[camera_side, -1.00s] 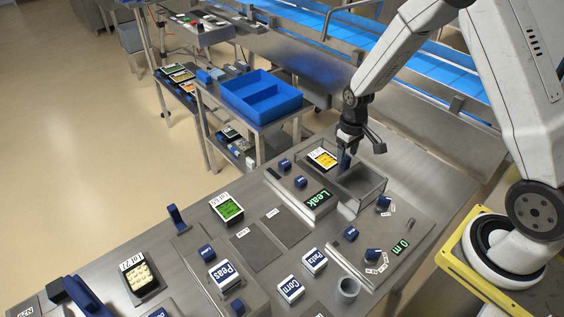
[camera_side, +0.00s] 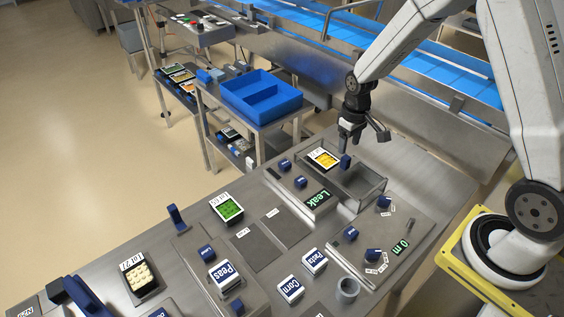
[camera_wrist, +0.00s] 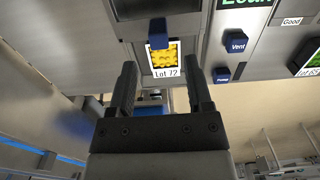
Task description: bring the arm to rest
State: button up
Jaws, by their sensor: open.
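My gripper (camera_side: 347,141) is above the back edge of the steel table in the side view, over the open metal chamber of the sealer (camera_side: 372,197). In the wrist view its two dark fingers (camera_wrist: 161,92) stand apart with nothing between them. A tray of yellow food (camera_side: 324,158) with a white label sits in the left part of the chamber. The wrist view shows the tray (camera_wrist: 162,60) beyond the fingers, its label reading "Lot 72". A blue block (camera_side: 345,162) stands at the tray's right edge, clear of the fingers.
A display reading "Leak" (camera_side: 318,199) and blue knobs (camera_side: 284,164) are in front of the chamber. A green-topped tray (camera_side: 227,207) and label blocks marked Peas (camera_side: 225,275) and Corn (camera_side: 290,289) stand on the table. A blue divided bin (camera_side: 262,97) is on a side table behind.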

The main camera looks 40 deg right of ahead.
jog(key=s+a+r+t, duration=0.2)
jog(key=s+a+r, duration=0.6)
jog(key=s, duration=0.4)
jog(key=shift+s+a+t, duration=0.15)
jog(key=shift+a+t, duration=0.15)
jog(key=shift+a, duration=0.1)
